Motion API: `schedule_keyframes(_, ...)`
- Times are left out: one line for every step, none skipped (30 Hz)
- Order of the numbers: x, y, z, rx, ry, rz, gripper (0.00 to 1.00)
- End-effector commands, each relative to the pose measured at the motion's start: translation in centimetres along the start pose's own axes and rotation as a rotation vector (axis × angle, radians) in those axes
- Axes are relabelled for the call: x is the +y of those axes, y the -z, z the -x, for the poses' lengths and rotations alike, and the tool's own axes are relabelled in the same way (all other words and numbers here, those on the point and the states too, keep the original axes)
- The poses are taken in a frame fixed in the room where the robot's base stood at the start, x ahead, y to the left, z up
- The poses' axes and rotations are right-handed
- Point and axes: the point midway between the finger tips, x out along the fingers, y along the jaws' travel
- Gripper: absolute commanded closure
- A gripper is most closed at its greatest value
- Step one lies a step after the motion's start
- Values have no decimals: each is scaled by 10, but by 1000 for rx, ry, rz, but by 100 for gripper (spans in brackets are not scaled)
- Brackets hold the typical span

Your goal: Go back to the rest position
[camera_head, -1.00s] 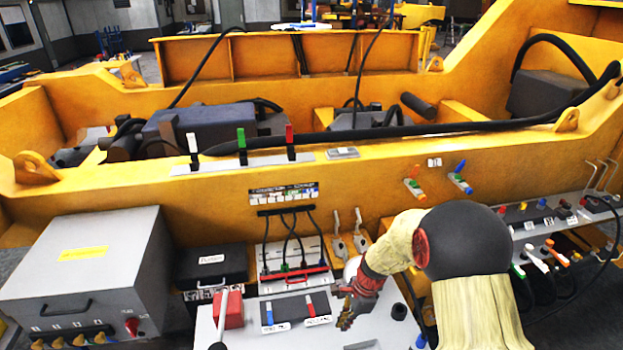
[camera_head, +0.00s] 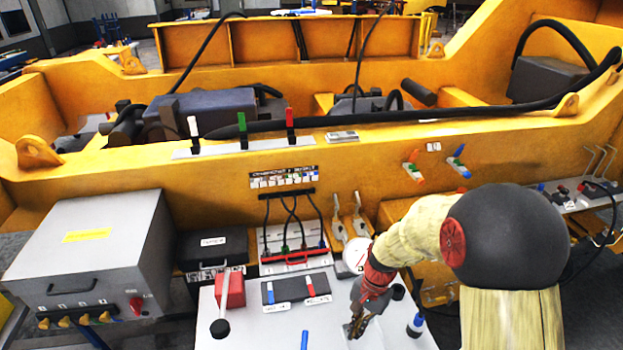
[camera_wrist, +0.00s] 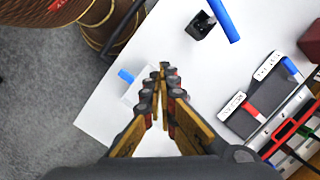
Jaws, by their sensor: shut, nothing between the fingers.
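My gripper (camera_head: 352,328) hangs over the right part of the white tabletop (camera_head: 254,335) in the head view, pointing down. In the wrist view my gripper (camera_wrist: 160,88) has its fingertips together with nothing between them. The white tabletop (camera_wrist: 100,127) lies below it.
Behind are a cable panel (camera_head: 292,240) and a yellow casting wall (camera_head: 360,170).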

Motion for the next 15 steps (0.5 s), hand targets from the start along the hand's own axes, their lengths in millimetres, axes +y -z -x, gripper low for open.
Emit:
schedule_keyframes(6, -5, 7, 13, -1, 53, 100)
schedule_keyframes(9, -8, 12, 23, -1, 88, 100)
schedule_keyframes(15, -13, 19, 34, -3, 136, 100)
schedule_keyframes(20, -17, 25, 44, -6, 173, 100)
schedule_keyframes(24, -21, 30, 55, -7, 210, 100)
schedule_keyframes(31, -26, 38, 73, -9, 261, 100)
schedule_keyframes(36, -30, 43, 87, -10, 298, 100)
schedule_keyframes(42, -35, 48, 102, -12, 334, 100)
schedule_keyframes(49, -41, 55, 124, -15, 382, 100)
schedule_keyframes(55, -45, 60, 141, -16, 413, 100)
schedule_keyframes(60, -49, 64, 158, -19, 444, 100)
schedule_keyframes(68, -55, 69, 182, -21, 482, 100)
schedule_keyframes(73, -59, 73, 200, -23, 510, 100)
schedule_keyframes(79, -63, 76, 219, -26, 534, 100)
schedule_keyframes(86, -68, 80, 245, -27, 564, 100)
